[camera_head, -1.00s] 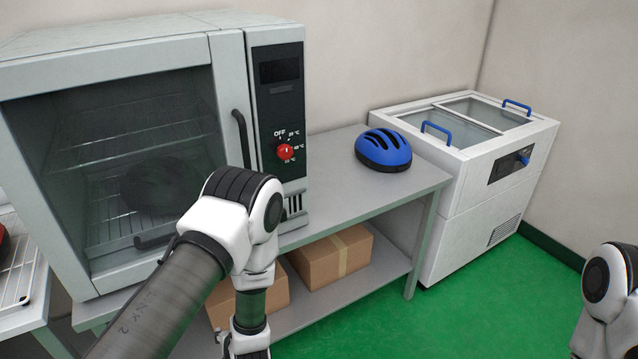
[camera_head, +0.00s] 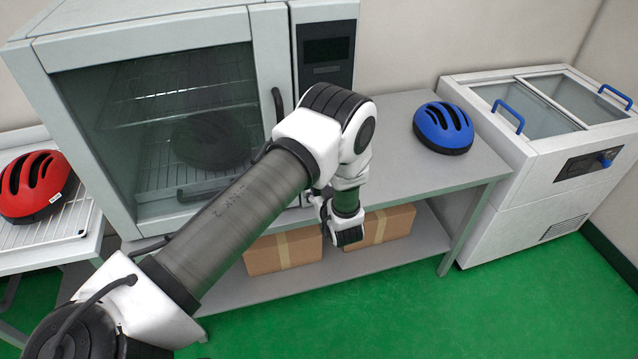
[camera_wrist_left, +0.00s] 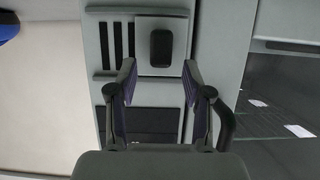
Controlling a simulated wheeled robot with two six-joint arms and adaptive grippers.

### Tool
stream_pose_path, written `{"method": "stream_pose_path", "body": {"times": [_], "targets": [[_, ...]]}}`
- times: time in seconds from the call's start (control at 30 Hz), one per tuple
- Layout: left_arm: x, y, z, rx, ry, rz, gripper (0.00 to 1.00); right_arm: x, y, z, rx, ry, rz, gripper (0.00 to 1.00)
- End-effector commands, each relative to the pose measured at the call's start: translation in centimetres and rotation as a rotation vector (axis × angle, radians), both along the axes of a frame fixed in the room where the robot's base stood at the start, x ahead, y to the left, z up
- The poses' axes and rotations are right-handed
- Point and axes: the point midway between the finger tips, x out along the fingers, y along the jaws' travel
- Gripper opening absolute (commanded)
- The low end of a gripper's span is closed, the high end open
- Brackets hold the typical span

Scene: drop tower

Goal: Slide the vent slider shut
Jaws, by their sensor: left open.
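The vent slider (camera_wrist_left: 147,45) is a pale plate with a black knob (camera_wrist_left: 160,46) on the oven's front panel, in the left wrist view. Black vent slots (camera_wrist_left: 103,45) lie uncovered on the plate's left side there. My left gripper (camera_wrist_left: 159,70) is open, its two fingers pointing at the panel with the knob framed between them. I cannot tell whether the fingers touch anything. In the head view my left arm hides the vent and its slider. My right gripper is in neither view.
The oven (camera_head: 272,60) stands on a grey bench (camera_head: 400,181); its door handle (camera_head: 278,104) is beside my arm. A blue helmet (camera_head: 443,128) lies to the right, a red one (camera_head: 33,184) on a left rack. Boxes (camera_head: 285,252) sit below. A chest freezer (camera_head: 545,190) stands right.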

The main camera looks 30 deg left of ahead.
Motion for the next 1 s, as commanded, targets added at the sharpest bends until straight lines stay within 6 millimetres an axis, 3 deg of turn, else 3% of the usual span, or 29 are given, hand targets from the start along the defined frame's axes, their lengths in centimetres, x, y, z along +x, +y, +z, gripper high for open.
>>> {"method": "stream_pose_path", "body": {"times": [0.17, 0.4, 0.57, 0.77, 1.0], "targets": [[1.3, 1.6, -0.8, -0.002, 0.001, 0.001, 0.5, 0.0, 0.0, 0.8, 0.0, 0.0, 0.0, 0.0], [1.5, 1.7, -1.0, -0.001, 0.001, 0.0, 0.5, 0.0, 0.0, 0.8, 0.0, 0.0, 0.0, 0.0], [1.5, 1.7, -1.0, -0.002, 0.001, 0.0, 0.0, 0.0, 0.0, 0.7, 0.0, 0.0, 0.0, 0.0], [1.6, 1.6, -1.2, -0.001, 0.0, -0.001, 0.0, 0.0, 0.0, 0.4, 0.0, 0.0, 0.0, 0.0], [4.8, -1.1, -1.7, 0.0, -0.005, -0.002, 0.0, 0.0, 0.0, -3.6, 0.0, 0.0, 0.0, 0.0]]}}
